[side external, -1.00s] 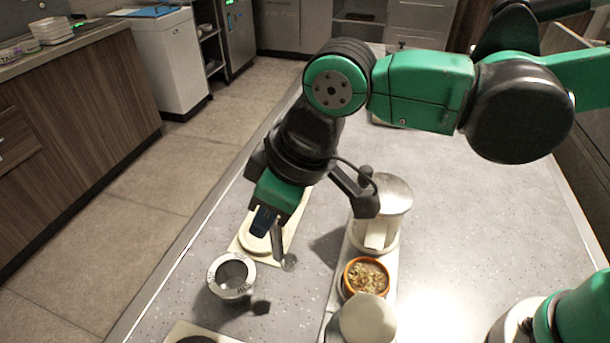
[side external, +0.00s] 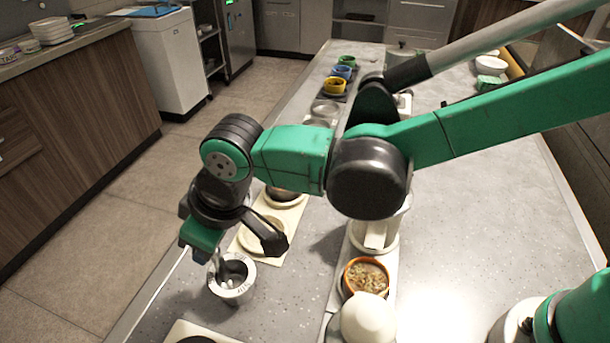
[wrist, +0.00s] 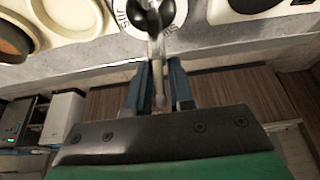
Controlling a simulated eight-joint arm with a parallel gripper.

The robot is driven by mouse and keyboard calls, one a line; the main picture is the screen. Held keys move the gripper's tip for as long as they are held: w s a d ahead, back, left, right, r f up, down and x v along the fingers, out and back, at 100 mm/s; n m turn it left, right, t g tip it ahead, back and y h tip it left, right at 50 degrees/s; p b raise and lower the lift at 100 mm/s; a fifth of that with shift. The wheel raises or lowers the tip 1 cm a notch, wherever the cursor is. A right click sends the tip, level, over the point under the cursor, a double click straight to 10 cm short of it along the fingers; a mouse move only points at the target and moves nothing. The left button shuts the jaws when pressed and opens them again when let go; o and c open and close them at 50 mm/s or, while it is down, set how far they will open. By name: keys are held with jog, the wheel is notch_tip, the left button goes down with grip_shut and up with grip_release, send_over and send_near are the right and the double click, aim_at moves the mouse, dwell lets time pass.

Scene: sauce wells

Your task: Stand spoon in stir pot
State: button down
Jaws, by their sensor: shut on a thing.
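My gripper (side external: 207,258) is shut on the handle of the metal spoon (side external: 220,268), just above and left of the pot. In the wrist view, the spoon handle (wrist: 158,66) runs between the two fingers (wrist: 160,85). The spoon's bowl end is at the pot's mouth, over the dark opening. How deep it reaches is unclear.
A cream board with round wells (side external: 287,250) lies behind the pot. An orange bowl of chopped food (side external: 367,277) and a white rounded item (side external: 367,320) stand to the right. Another pale board (side external: 180,331) is in front. The table's right side is mostly clear.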

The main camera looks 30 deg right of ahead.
jog(key=shift+f, duration=0.4)
jog(key=shift+f, duration=0.2)
dwell(0.4)
jog(key=shift+c, duration=0.2)
grip_release()
dwell(0.4)
jog(key=shift+r, duration=4.55)
